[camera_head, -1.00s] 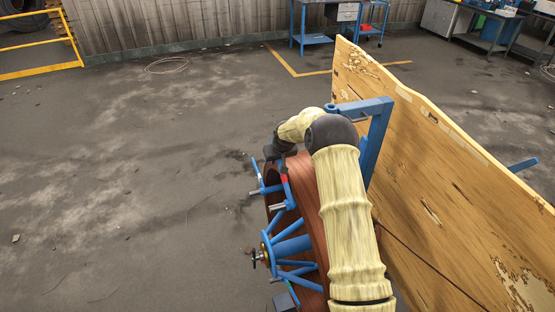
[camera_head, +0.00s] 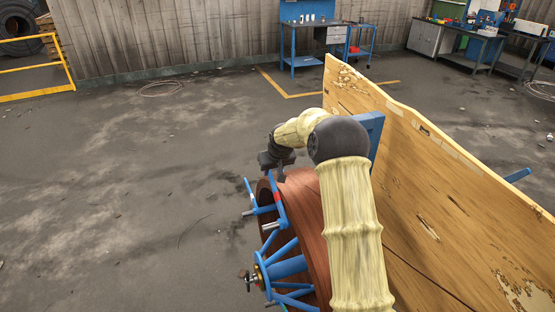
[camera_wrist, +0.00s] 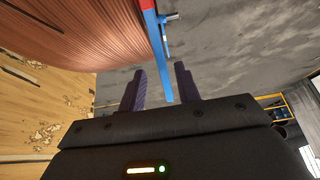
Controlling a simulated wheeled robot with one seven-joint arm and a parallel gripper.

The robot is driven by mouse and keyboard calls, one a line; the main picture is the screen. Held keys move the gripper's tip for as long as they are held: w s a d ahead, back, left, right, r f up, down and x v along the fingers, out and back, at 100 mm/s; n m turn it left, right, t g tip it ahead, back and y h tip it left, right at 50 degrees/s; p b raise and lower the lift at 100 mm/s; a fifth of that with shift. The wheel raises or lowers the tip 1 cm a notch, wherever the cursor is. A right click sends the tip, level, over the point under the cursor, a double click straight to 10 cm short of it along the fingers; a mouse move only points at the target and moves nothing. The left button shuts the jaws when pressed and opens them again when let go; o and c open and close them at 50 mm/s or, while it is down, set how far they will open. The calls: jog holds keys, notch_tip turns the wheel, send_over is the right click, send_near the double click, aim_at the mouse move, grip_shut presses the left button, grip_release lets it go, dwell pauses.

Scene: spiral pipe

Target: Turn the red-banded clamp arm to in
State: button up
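The red-banded clamp arm (camera_head: 276,197) is a blue bar with a red band, at the upper left face of the reddish-brown pipe coil (camera_head: 312,215). In the wrist view its blue bar (camera_wrist: 158,52) runs down from the red band at the top edge, and its tip lies between my fingers in the picture. My gripper (camera_head: 274,166) is just above the bar's upper end. In the wrist view my gripper (camera_wrist: 160,72) has its two dark fingers apart, with gaps beside the bar. I cannot tell whether either finger touches it.
A blue spoked hub (camera_head: 285,266) with other blue arms sits in the coil's face. A tall wooden panel (camera_head: 440,190) stands close to the right of my arm. Concrete floor (camera_head: 120,200) is open to the left. Workbenches (camera_head: 310,48) stand far back.

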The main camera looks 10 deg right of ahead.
jog(key=b+v, duration=0.2)
jog(key=v, duration=0.7)
jog(key=shift+r, duration=0.4)
jog(key=shift+s, duration=0.1)
jog(key=shift+s+d+r+b, duration=0.1)
jog(key=shift+s+b, duration=0.1)
jog(key=shift+b, duration=0.7)
grip_shut()
jog(key=shift+s+r+b, duration=0.95)
jog(key=shift+r+b, duration=0.05)
jog(key=shift+r, duration=0.05)
